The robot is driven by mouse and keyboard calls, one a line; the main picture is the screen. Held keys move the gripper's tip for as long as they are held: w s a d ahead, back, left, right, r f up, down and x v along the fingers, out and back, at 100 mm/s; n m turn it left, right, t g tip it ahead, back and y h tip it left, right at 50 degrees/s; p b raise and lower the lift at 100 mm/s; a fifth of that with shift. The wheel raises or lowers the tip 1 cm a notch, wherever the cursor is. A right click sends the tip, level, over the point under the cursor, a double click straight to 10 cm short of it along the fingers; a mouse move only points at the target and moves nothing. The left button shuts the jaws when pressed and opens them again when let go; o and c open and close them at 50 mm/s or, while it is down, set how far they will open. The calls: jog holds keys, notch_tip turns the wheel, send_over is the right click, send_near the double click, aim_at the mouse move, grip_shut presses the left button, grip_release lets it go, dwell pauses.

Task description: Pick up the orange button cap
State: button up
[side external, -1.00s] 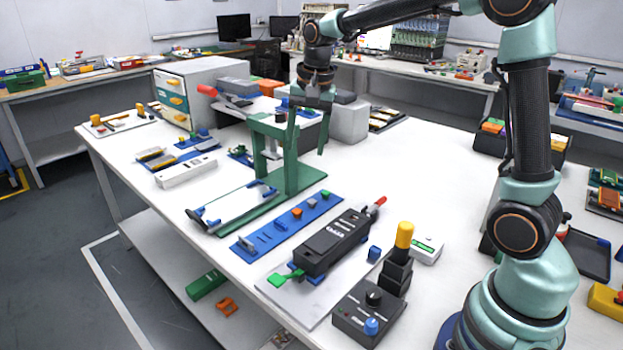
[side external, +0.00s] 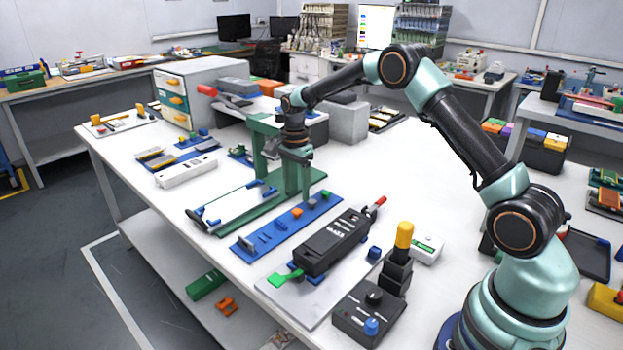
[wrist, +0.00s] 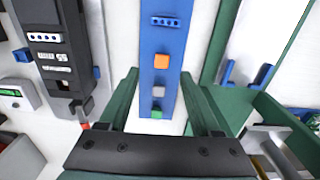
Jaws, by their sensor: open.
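The orange button cap (side external: 297,212) sits on a long blue strip (side external: 262,241) on the white table. In the wrist view the orange cap (wrist: 161,62) lies between the lines of my two fingers, just beyond their tips. My gripper (side external: 298,193) is open and empty above the far part of the strip. In the wrist view my gripper (wrist: 159,76) has its green fingers on either side of the blue strip (wrist: 177,40). A grey cap (wrist: 158,92) and a green cap (wrist: 157,113) sit on the same strip.
A green press frame (side external: 257,150) stands close beside my gripper on the left. A black boxy device (side external: 333,241) with a red-tipped lever lies to the right of the strip. A control box (side external: 368,312) stands in front.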

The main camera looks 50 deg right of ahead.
aim_at(297, 211)
jog(key=shift+w+d+f, duration=0.1)
jog(key=shift+w+f, duration=0.05)
jog(key=shift+f, duration=3.15)
grip_shut()
